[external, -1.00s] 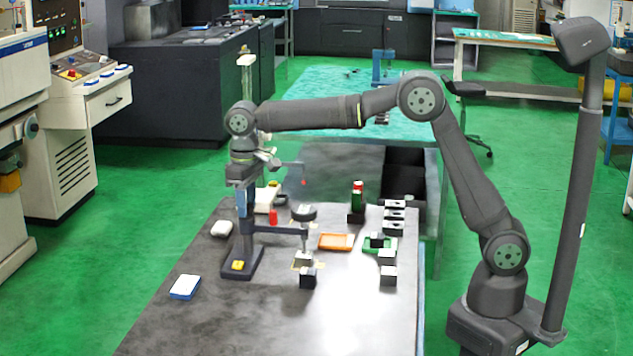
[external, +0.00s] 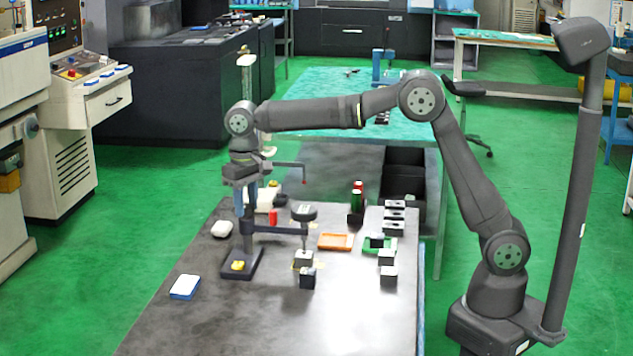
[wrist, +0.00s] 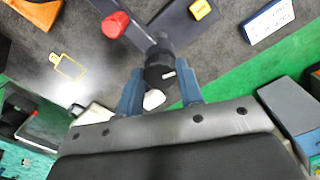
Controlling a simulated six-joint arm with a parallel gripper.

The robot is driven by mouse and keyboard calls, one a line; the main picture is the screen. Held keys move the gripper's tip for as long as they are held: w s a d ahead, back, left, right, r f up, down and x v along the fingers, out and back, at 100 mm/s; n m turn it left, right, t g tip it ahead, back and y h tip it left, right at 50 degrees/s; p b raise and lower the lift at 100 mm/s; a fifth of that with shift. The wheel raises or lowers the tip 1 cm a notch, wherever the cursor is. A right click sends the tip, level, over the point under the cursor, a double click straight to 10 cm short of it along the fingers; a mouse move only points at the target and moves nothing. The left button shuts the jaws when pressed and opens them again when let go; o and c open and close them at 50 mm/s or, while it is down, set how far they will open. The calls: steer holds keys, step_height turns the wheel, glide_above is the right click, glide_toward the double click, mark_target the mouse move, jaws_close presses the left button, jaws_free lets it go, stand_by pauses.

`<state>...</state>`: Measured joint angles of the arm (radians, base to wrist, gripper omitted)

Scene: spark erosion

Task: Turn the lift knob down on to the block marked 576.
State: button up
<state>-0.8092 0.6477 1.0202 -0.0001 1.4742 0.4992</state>
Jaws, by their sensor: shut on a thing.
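The dark lift knob (wrist: 160,76), with a white mark on it, sits between the two blue fingers of my gripper (wrist: 161,80) in the wrist view; the gripper is shut on it. In the external view my gripper (external: 240,197) points down at the upper part of the stand's column (external: 249,222), and the knob is hidden there. The stand's horizontal arm carries a round dark gauge (external: 303,213). A pale grey block (external: 303,259) stands below the gauge stem; whether they touch is unclear. I cannot read 576 on any block.
The red clamp knob (external: 273,217) sits by the stand's arm. A dark block (external: 307,279) stands in front of the gauge. An orange tray (external: 336,241), a green tray (external: 370,250) and several blocks (external: 388,276) lie right. A blue-white box (external: 185,287) lies left.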

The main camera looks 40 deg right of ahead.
mark_target(247, 206)
steer(key=o, duration=1)
step_height(247, 206, up, 18)
steer(key=shift+f, duration=0.2)
step_height(247, 206, down, 18)
steer(key=shift+r, duration=0.2)
stand_by(0.6)
steer(key=shift+r, duration=0.1)
